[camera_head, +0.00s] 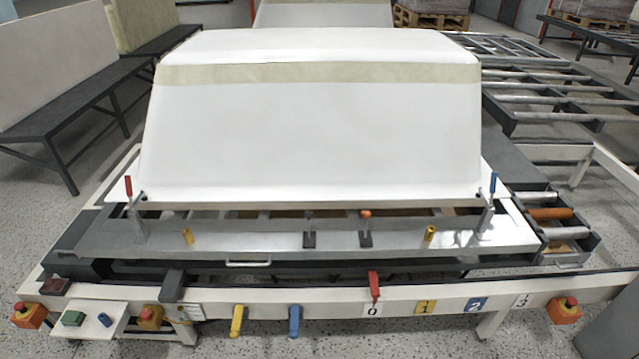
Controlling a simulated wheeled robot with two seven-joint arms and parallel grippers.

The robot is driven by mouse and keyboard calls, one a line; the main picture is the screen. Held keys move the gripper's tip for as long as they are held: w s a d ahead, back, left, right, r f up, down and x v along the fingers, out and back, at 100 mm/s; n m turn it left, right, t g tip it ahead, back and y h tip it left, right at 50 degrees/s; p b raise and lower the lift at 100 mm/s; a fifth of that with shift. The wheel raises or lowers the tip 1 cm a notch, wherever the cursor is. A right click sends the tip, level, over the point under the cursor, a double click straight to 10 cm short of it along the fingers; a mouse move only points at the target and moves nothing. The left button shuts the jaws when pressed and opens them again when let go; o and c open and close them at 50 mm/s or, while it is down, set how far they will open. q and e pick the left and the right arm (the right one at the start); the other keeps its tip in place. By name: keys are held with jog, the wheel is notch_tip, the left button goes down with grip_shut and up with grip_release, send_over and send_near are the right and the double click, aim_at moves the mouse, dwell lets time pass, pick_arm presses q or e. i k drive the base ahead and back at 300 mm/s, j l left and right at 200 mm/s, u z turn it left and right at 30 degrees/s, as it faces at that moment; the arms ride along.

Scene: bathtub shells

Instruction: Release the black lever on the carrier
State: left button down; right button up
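The carrier (200,241) is a grey metal frame holding a large upturned white bathtub shell (310,130). Near the middle of its front edge stands a small upright dark lever (309,228) on a black base. To its right is a similar lever with an orange-red tip (365,226). Red-handled (128,187) and blue-handled (493,182) clamps stand upright at the shell's left and right front corners. Two short yellow pegs (187,236) (430,233) are on the front plate. Neither of my grippers is in view.
The front rail carries yellow (237,320), blue (295,320) and red (374,287) handles, number labels, and orange-red buttons (565,309) at both ends. A green-button box (73,318) is at left. Roller tracks (550,90) run at right. Benches stand at left.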

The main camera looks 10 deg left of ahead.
aim_at(309, 214)
jog(key=i+j+z, duration=0.1)
jog(key=i, duration=0.3)
jog(key=i+j+z, duration=0.1)
jog(key=i, duration=0.3)
jog(key=i+j+z, duration=0.1)
jog(key=i+j, duration=0.2)
jog(key=i, duration=0.1)
